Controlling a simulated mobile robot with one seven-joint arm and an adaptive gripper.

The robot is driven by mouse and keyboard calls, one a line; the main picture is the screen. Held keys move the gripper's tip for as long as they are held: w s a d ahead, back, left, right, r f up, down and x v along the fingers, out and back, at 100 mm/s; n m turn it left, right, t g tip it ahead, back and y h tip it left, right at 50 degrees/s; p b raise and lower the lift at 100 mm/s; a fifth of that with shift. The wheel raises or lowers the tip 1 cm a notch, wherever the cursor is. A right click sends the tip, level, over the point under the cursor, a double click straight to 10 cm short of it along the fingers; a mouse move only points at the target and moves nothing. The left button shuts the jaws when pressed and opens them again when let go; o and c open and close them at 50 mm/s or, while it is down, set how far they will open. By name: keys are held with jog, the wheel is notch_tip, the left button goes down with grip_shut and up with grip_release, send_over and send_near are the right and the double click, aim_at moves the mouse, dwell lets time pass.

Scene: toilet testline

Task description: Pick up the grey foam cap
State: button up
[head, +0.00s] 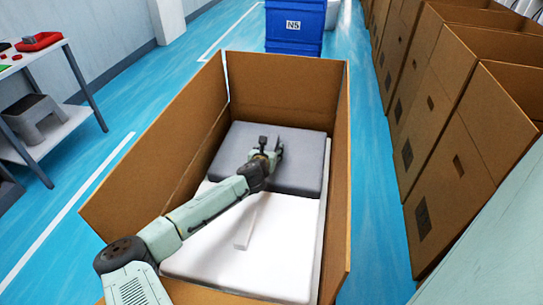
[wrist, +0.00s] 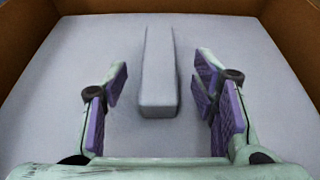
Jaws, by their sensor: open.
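The grey foam cap (head: 300,172) is a dark grey block lying in the far half of an open cardboard box (head: 285,85). A raised bar (wrist: 158,65) stands up from the cap's flat top (wrist: 235,45) in the wrist view. My gripper (head: 268,150) is over the cap in the head view and hides part of it. In the wrist view my gripper (wrist: 162,85) is open, with one finger on each side of the bar and visible gaps to it. Whether the fingertips touch the cap's top cannot be told.
A white foam piece (head: 285,240) with a similar raised bar fills the near half of the box. The box walls stand high around the arm. More cardboard boxes (head: 450,140) line the right. A blue bin (head: 294,25) stands beyond, and a table (head: 45,140) stands left.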

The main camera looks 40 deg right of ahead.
jog(key=shift+x, duration=1.4)
jog(key=shift+c, duration=0.2)
grip_shut()
jog(key=shift+r, duration=0.1)
